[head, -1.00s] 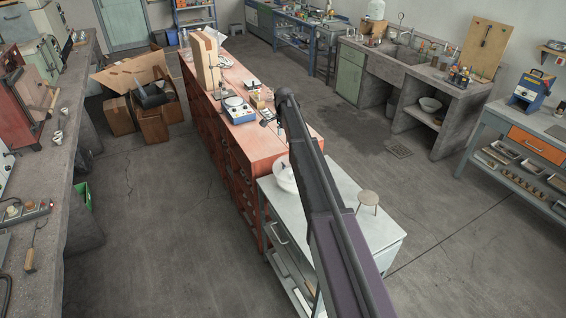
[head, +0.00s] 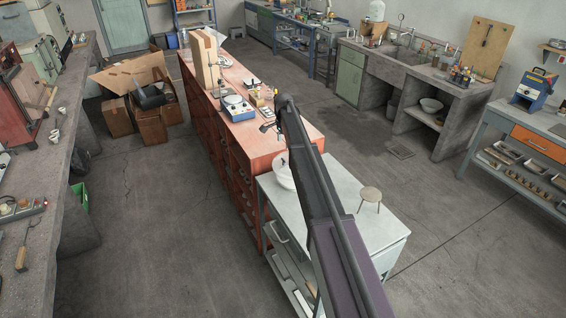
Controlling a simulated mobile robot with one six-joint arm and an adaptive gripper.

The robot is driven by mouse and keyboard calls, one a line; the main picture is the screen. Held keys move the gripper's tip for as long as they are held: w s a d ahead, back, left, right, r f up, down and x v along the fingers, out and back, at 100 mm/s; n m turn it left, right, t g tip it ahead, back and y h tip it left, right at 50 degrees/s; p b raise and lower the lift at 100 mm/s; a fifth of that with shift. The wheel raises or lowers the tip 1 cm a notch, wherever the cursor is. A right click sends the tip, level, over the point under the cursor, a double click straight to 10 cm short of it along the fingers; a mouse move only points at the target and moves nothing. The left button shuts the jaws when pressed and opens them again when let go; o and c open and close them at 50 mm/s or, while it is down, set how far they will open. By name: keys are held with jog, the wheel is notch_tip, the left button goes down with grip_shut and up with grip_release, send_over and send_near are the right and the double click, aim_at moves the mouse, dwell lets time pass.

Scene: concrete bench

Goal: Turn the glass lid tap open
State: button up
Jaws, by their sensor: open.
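A pale domed vessel (head: 376,10) stands at the back left end of the concrete bench (head: 398,66), cut by the top edge of the head view. It may carry the glass lid, but I cannot make out a tap at this size. My gripper (head: 268,128) shows small and dark beside the end of my arm, above the near end of the red cabinet. It is open and appears empty, far from the concrete bench. My arm hides part of it.
The red cabinet (head: 262,150) carries a blue-white instrument (head: 238,108) and a tall board. A white table (head: 345,192) with a bowl (head: 284,172) and a round stool-like stand (head: 370,194) adjoins it. Open floor (head: 440,200) lies between these and the concrete bench.

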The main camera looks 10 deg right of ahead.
aim_at(284, 160)
jog(key=shift+f+b, duration=3.8)
jog(key=shift+f, duration=0.25)
jog(key=shift+c, duration=0.2)
